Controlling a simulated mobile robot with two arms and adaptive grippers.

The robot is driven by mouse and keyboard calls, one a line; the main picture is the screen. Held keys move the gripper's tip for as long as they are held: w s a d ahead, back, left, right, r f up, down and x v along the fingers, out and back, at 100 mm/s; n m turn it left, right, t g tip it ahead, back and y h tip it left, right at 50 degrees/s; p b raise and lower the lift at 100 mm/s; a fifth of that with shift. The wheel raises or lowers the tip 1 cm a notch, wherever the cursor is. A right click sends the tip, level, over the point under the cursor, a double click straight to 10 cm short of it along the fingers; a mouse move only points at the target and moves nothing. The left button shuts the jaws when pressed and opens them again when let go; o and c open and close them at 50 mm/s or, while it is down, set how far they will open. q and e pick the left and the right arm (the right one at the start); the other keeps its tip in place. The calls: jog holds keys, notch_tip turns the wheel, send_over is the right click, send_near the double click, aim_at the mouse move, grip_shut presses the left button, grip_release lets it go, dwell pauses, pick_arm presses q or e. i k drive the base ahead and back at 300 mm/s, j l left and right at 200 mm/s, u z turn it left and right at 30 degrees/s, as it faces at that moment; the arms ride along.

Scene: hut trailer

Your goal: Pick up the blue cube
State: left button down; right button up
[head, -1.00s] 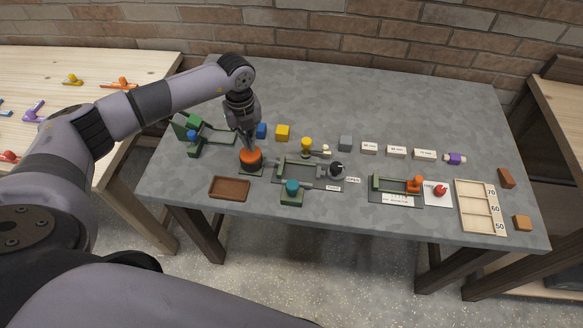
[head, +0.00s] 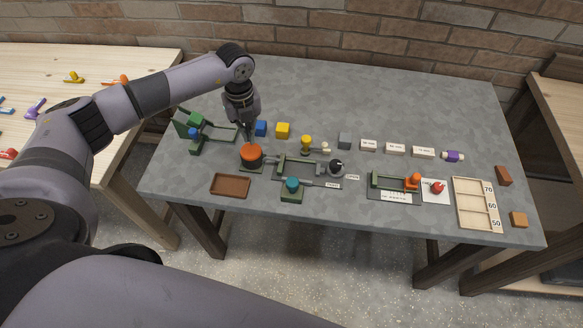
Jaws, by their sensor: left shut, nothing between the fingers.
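The blue cube (head: 261,129) sits on the grey table, left of a yellow cube. My left gripper (head: 248,138) points down just left of the blue cube and behind the orange round knob (head: 251,153). Its fingers are shut with nothing between them. It is close to the cube, but I cannot tell whether they touch. The cube's left edge is close to the fingers in the picture. My right gripper is out of view.
The yellow cube (head: 282,130) stands right of the blue one. A green fixture with a blue knob (head: 194,133) is on the left. A brown tray (head: 230,186) and a green clamp fixture (head: 294,168) lie in front. The table's back is clear.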

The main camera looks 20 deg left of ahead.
aim_at(261, 126)
jog(key=i+j, duration=0.15)
jog(key=j, duration=0.25)
jog(key=i+j, duration=0.1)
jog(key=j, duration=0.3)
jog(key=i+j+z, duration=0.1)
jog(key=j, duration=0.25)
jog(key=i, duration=0.05)
